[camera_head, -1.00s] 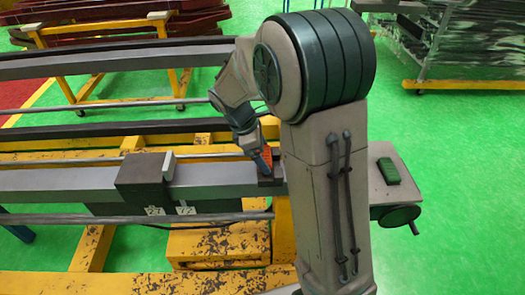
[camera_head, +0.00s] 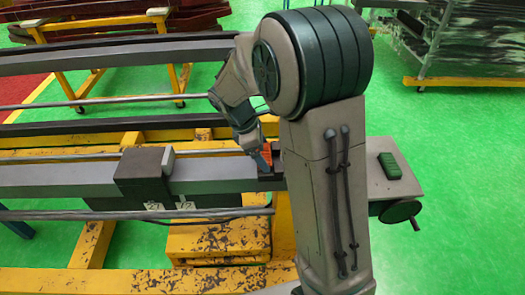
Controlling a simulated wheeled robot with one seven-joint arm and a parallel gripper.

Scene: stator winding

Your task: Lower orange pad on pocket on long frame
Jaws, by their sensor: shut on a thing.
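The orange pad (camera_head: 267,153) is held at the end of my arm, near the right end of the long frame. My gripper (camera_head: 261,163) is shut on the pad, which is partly hidden by the gripper and my arm. The long frame (camera_head: 90,178) is a grey beam running from the left edge to my arm. A small dark block with the pocket (camera_head: 271,177) sits at the beam's right end, right under the gripper. Whether the pad touches the pocket cannot be told from this view.
A dark clamp block (camera_head: 142,165) with a light grey piece stands on the beam to the left. A green block (camera_head: 390,166) lies on a grey table (camera_head: 405,185) with a handwheel at right. Yellow frames and rails surround the beam.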

